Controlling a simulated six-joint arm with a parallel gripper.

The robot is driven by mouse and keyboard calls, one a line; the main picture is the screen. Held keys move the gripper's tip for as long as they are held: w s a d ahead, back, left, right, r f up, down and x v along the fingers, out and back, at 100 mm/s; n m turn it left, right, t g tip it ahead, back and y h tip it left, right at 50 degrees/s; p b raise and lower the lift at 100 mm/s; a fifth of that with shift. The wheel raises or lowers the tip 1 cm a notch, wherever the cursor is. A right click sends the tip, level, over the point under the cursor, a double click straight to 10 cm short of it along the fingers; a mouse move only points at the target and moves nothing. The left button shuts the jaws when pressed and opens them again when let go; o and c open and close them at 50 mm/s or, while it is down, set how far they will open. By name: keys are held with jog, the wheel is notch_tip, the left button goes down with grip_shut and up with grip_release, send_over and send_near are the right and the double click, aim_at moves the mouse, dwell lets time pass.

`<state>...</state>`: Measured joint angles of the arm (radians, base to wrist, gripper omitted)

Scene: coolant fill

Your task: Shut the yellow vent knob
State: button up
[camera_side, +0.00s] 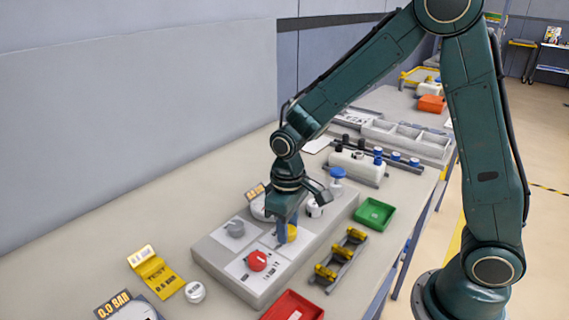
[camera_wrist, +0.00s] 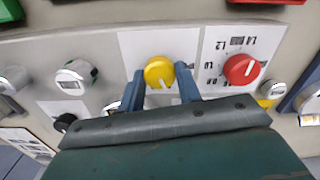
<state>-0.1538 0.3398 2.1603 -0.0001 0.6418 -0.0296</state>
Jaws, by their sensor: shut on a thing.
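The yellow vent knob (camera_wrist: 159,72) sits on a white plate of the grey panel in the wrist view. A pale line on it runs nearly straight up and down in that picture. My gripper (camera_wrist: 160,84) is shut on the knob, with one blue finger at each side. In the side view my gripper (camera_side: 287,232) points down over the panel (camera_side: 232,278), and part of the yellow knob (camera_side: 292,233) shows beside a finger.
A red knob (camera_side: 257,260) and a grey knob (camera_side: 235,229) are close by on the panel. A green tray (camera_side: 374,214), a red tray (camera_side: 292,307) and a rack with yellow pieces (camera_side: 340,257) stand in front.

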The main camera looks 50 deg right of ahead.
jog(key=shift+m, duration=2)
jog(key=o, duration=1)
jog(key=shift+r, duration=0.2)
notch_tip(320, 180, up, 14)
jog(key=shift+f, duration=0.25)
